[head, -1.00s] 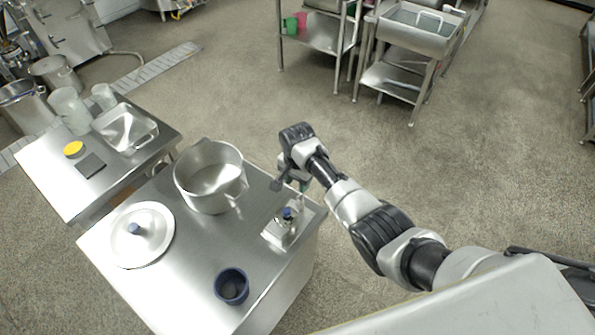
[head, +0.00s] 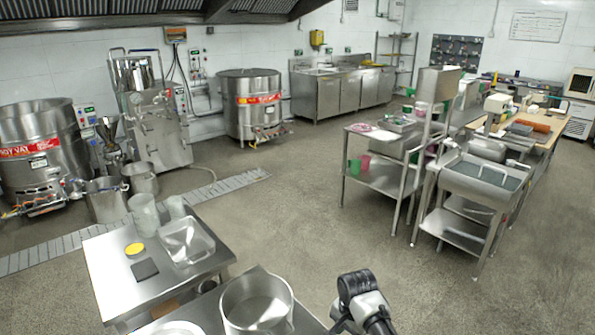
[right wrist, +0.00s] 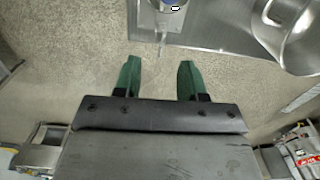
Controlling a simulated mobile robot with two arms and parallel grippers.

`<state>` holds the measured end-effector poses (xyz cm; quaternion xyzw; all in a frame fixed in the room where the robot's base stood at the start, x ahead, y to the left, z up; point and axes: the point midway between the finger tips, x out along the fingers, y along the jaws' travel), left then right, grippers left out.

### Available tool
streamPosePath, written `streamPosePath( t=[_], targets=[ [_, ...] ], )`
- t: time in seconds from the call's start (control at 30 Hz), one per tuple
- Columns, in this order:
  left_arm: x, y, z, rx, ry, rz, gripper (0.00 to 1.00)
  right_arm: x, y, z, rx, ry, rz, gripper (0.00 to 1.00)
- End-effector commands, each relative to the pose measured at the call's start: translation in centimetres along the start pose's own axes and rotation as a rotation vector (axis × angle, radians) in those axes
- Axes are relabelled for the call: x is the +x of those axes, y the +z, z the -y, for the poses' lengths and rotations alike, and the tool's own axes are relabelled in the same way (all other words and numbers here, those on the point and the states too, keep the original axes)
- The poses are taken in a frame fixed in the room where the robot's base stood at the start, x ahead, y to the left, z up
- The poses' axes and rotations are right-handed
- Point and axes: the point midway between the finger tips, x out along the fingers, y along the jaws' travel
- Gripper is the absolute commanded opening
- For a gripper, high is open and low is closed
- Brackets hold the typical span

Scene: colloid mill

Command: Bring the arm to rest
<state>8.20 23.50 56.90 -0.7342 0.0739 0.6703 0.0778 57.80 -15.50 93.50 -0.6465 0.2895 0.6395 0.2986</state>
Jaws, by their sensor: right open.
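My right arm (head: 362,300) shows at the bottom of the head view, just right of the steel table with the pot; its fingers are hidden there. In the right wrist view my right gripper (right wrist: 158,80) is open, its two green fingers apart with nothing between them. Below the fingers is bare floor, and the table's edge lies just beyond them. The steel pot (head: 257,302) stands on that table and also shows in the right wrist view (right wrist: 290,40). My left gripper is in neither current view.
A steel sink cart (head: 480,185) and shelf rack (head: 385,180) stand at right. The floor (head: 300,220) between is clear.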

Motion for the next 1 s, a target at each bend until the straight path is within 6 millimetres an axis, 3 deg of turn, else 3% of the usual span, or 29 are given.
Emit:
streamPosePath(
  t=[0.2,0.33,0.5,0.6,1.0],
  targets=[
    [0.0,0.0,0.0,0.000,0.000,0.000,0.00,3.1,4.9,-6.3,-0.262,-0.065,-0.023,0.41],
    [0.0,0.0,0.0,0.000,0.000,-0.001,0.00,3.2,8.0,-11.3,-0.442,-0.103,-0.066,0.41],
    [0.0,0.0,0.0,0.000,0.000,0.000,0.00,1.5,11.7,-17.5,-0.654,-0.129,-0.135,0.41],
    [0.0,0.0,0.0,0.000,0.000,0.000,0.00,0.2,13.1,-20.0,-0.740,-0.132,-0.168,0.41],
    [0.0,0.0,0.0,0.000,0.000,0.000,0.00,-4.5,16.4,-26.2,-0.959,-0.123,-0.259,0.41]
  ],
)
